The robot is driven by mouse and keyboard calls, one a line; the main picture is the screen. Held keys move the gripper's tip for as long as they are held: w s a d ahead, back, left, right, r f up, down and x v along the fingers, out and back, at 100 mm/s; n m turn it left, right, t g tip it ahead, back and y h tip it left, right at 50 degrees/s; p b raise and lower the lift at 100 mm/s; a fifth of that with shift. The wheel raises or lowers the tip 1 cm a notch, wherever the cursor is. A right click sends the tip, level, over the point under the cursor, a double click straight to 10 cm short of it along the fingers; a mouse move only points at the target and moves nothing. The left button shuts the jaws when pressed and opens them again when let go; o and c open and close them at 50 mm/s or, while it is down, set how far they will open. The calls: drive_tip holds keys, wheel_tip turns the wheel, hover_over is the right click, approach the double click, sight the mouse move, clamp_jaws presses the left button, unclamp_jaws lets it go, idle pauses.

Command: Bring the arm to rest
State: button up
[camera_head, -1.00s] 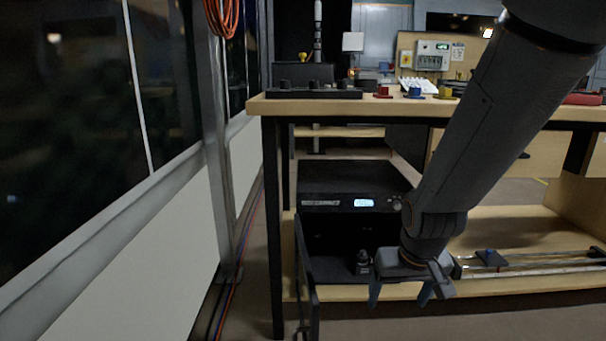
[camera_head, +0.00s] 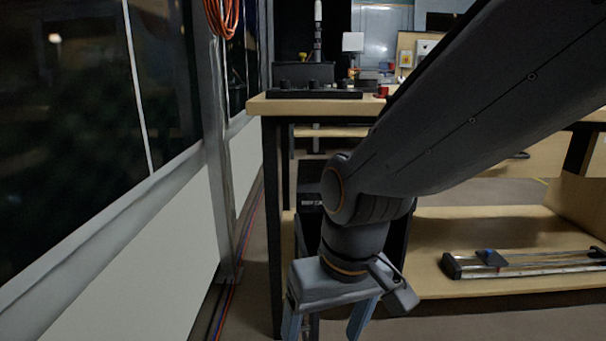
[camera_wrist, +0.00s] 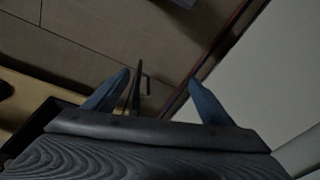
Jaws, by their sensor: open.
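My gripper (camera_head: 325,322) hangs pointing down in front of the bench's left end, below the bench top. Its two blue fingers are apart with nothing held between them. In the wrist view my gripper (camera_wrist: 160,98) also shows both fingers spread, with the floor and a thin dark edge beyond them. My arm reaches in from the upper right and hides much of the black unit on the lower shelf.
The wooden bench top (camera_head: 310,106) carries a black control panel (camera_head: 315,93) and a red piece (camera_head: 381,91). A rail device (camera_head: 520,262) lies on the lower shelf (camera_head: 480,226). A white wall panel (camera_head: 150,260) stands left; orange cable (camera_head: 222,15) hangs above.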

drive_tip(key=s+a+r+n+g, duration=0.1)
drive_tip(key=s+a+r+n, duration=0.2)
drive_tip(key=s, duration=0.4)
drive_tip(key=d+r+m+p, duration=0.2)
drive_tip(key=d+r+p, duration=0.4)
drive_tip(key=p, duration=0.6)
drive_tip(key=d+r+m+h+p, duration=0.1)
drive_tip(key=d+r+m+p, duration=0.1)
drive_tip(key=d+r+p, duration=0.4)
drive_tip(key=d+r+m+p, duration=0.3)
drive_tip(key=d+r+p, duration=0.4)
drive_tip(key=r+p, duration=0.7)
drive_tip(key=p, duration=0.4)
drive_tip(key=shift+w+r+h, duration=0.2)
drive_tip(key=shift+w+h, duration=0.05)
drive_tip(key=shift+h, duration=0.05)
drive_tip(key=shift+d, duration=0.1)
drive_tip(key=shift+c, duration=0.4)
